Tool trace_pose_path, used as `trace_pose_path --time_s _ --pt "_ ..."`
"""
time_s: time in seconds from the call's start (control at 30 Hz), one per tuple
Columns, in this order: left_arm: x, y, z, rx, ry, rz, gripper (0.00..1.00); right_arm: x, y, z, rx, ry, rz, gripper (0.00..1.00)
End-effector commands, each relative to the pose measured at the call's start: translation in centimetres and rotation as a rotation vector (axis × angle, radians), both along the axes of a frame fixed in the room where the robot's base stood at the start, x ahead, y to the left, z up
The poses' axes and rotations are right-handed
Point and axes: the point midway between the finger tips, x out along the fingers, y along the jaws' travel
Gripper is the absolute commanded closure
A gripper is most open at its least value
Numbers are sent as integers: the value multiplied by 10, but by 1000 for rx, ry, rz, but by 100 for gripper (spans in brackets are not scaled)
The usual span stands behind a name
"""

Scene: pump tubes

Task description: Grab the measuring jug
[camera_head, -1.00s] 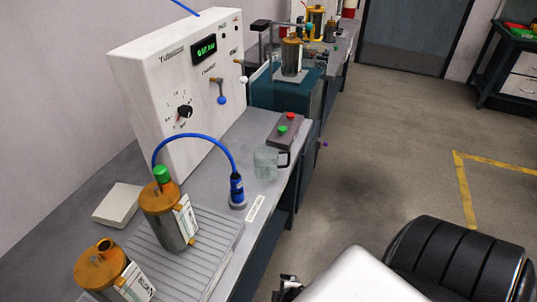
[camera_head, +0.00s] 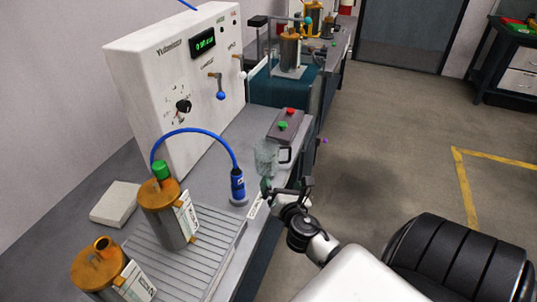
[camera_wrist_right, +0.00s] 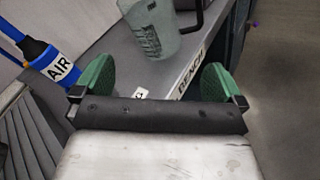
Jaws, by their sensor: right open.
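The measuring jug (camera_head: 266,158) is a clear, slightly greenish vessel with a dark handle (camera_head: 285,155) on its right side. It stands upright on the bench near the front edge. In the right wrist view the jug (camera_wrist_right: 150,28) is at the top, with scale marks on its wall and the handle to its right. My right gripper (camera_head: 286,187) is just on the near side of the jug in the head view. In the wrist view its green finger pads (camera_wrist_right: 157,84) are wide apart with nothing between them, and the jug is beyond them. My left gripper is not in view.
A blue AIR connector (camera_head: 238,188) on a curved hose stands left of the jug. A control box (camera_head: 285,127) with red and green buttons lies behind it. Orange-topped canisters (camera_head: 163,212) and a white panel (camera_head: 150,95) are further left.

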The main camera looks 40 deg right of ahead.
Motion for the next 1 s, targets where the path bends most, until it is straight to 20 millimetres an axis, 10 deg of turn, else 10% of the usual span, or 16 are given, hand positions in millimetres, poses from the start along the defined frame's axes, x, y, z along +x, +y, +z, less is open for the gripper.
trace_pose_path --time_s 0.27,1.0 --pt "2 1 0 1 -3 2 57 25 -15 14 -414 83 116 0" --pt "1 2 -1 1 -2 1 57 113 -49 14 -423 85 117 0"
